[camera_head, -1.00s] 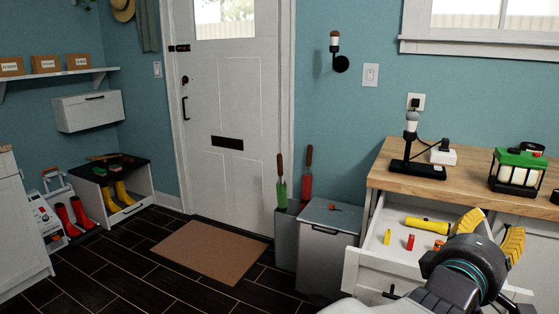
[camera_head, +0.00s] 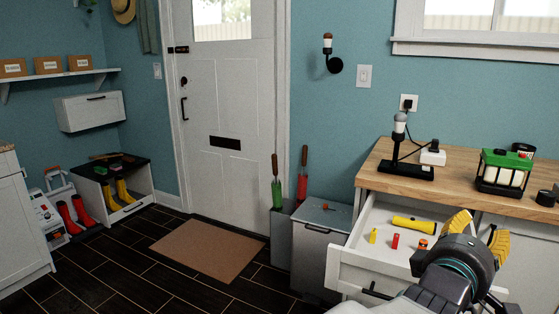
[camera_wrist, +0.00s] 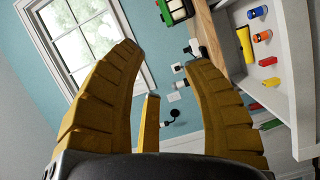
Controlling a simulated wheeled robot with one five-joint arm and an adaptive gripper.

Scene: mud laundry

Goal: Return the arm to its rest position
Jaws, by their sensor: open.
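My gripper (camera_head: 477,232) has yellow ridged fingers and is at the right of the head view, beside and over the open drawer's right part. Its fingers are apart with nothing between them; they also show spread in the wrist view (camera_wrist: 165,75). My dark arm hides part of the drawer and cabinet front. The open white drawer (camera_head: 365,268) holds a yellow flashlight (camera_head: 413,225), a yellow battery-like item (camera_head: 373,236), a red one (camera_head: 395,241) and an orange one (camera_head: 422,244). In the wrist view the drawer contents show at upper right, including the flashlight (camera_wrist: 244,45).
The wooden countertop (camera_head: 450,185) carries a black lamp stand (camera_head: 405,170), a white power box (camera_head: 432,155) and a green-topped lantern (camera_head: 504,171). A grey bin (camera_head: 315,240) stands left of the drawer. A brown mat (camera_head: 208,250) lies before the door. The dark floor at left centre is clear.

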